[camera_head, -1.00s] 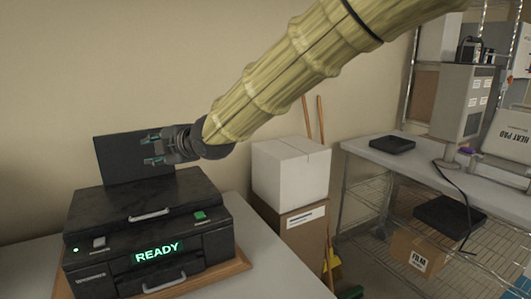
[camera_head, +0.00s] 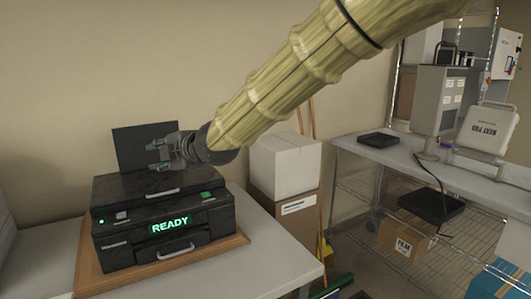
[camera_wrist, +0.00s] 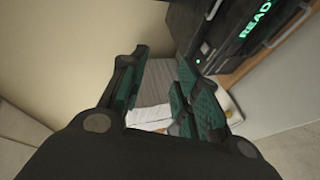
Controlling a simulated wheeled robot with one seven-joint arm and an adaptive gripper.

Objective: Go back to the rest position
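My gripper (camera_head: 158,154) is in front of the raised dark panel at the back of the black laminator (camera_head: 165,232), above the machine's top. In the wrist view my gripper (camera_wrist: 160,95) shows its two green-padded fingers apart, with nothing between them but the background. The laminator's display reads READY and a small green light glows at its left. Its edge and display also show at the top right of the wrist view. My arm in its yellowish cover reaches in from the upper right.
The laminator sits on a wooden board (camera_head: 88,270) on a grey table (camera_head: 268,262). A white box (camera_head: 285,165) stands on a brown carton (camera_head: 298,215) to the right. A metal shelf (camera_head: 345,140) farther right holds several devices. Wall space above the laminator is clear.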

